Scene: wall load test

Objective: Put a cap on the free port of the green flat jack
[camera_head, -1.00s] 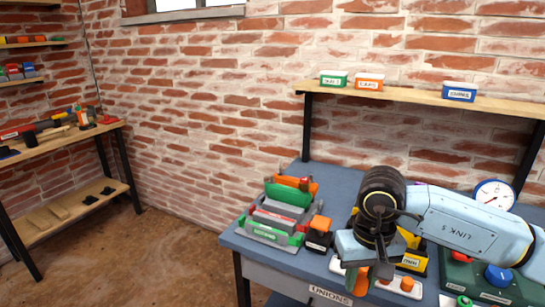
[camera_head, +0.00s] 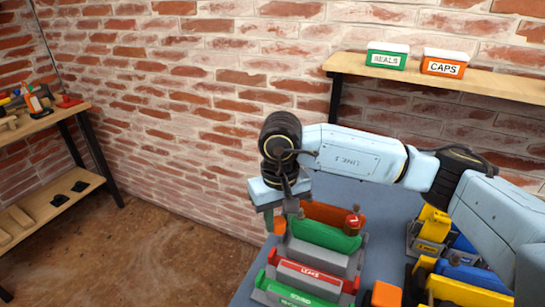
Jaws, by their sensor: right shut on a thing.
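The green flat jack (camera_head: 323,235) stands on edge in a grey rack (camera_head: 318,256), in front of an orange one (camera_head: 328,213). A small red knob-like piece (camera_head: 352,221) sits at the right end of these jacks; I cannot tell which one it is on. My right gripper (camera_head: 280,216) points down at the left end of the green jack, shut on a small orange piece (camera_head: 280,225), likely a cap. The port at that end is hidden, and I cannot tell whether the piece touches it. My left gripper is out of view.
The rack front carries a red LEAKS label (camera_head: 308,271) and a green SOUND label (camera_head: 285,297). An orange block (camera_head: 386,294) and yellow items (camera_head: 436,226) are to the right. SEALS (camera_head: 387,56) and CAPS (camera_head: 444,63) boxes stand on the wall shelf (camera_head: 480,83).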

